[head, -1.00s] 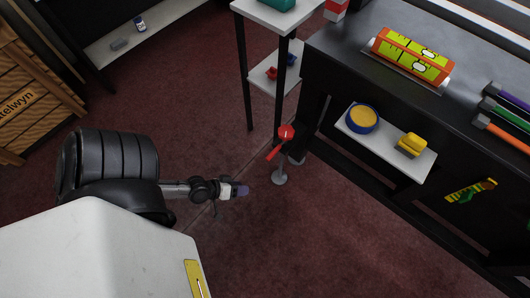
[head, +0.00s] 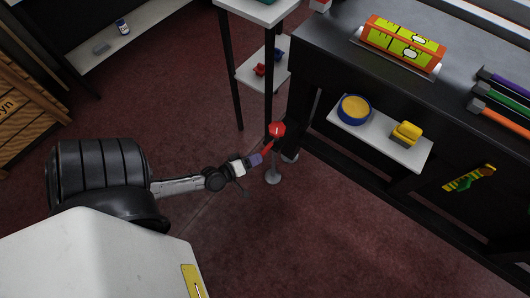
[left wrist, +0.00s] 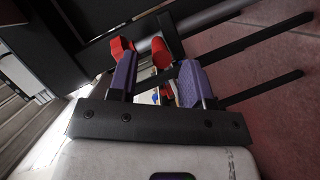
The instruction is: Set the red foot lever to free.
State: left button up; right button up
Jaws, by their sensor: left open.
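The red foot lever (head: 268,146) stands on a grey post with a round foot, left of the dark table's front leg. Its red knob (head: 277,129) is at the top and its red arm slants down to the left. My left gripper (head: 257,159) is just left of the lever, close to the low end of its arm. In the left wrist view my open gripper (left wrist: 155,85) shows two purple finger pads, with red parts of the lever (left wrist: 160,52) beyond and between them. I cannot tell whether they touch. My right gripper is out of view.
The dark table (head: 330,75) stands right of the lever, with a low white shelf (head: 385,143) holding a blue-yellow bowl and a yellow brush. A small white stand (head: 233,100) with black legs is behind the lever. Open carpet lies in front.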

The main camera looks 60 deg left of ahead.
aim_at(267, 148)
pick_arm(q)
jog(key=shift+b+x, duration=0.6)
jog(key=shift+x, duration=2)
grip_shut()
